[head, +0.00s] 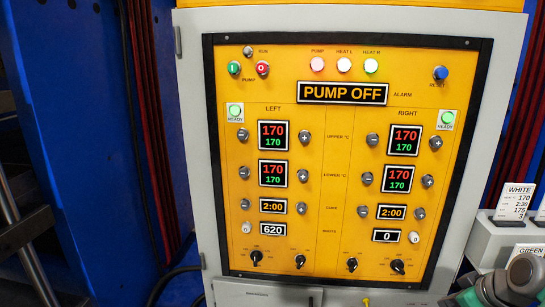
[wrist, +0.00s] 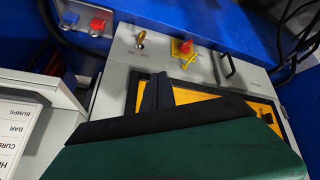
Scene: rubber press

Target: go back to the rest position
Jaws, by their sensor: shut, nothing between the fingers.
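My gripper (wrist: 157,84) shows in the wrist view as two dark fingers close together, with nothing between them. They stand in front of a grey cabinet top and a yellow panel. A green and black body, which appears to be part of my gripper, fills the lower part of that view. In the head view only a grey and teal piece of my arm shows at the bottom right corner; the fingers are not seen there.
The yellow control panel (head: 330,185) reads PUMP OFF. A card stand (head: 490,242) is at right. In the wrist view, a red knob (wrist: 185,46), a black handle (wrist: 227,66) and a red switch (wrist: 97,25) lie beyond the fingers. White cards (wrist: 20,125) are at left.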

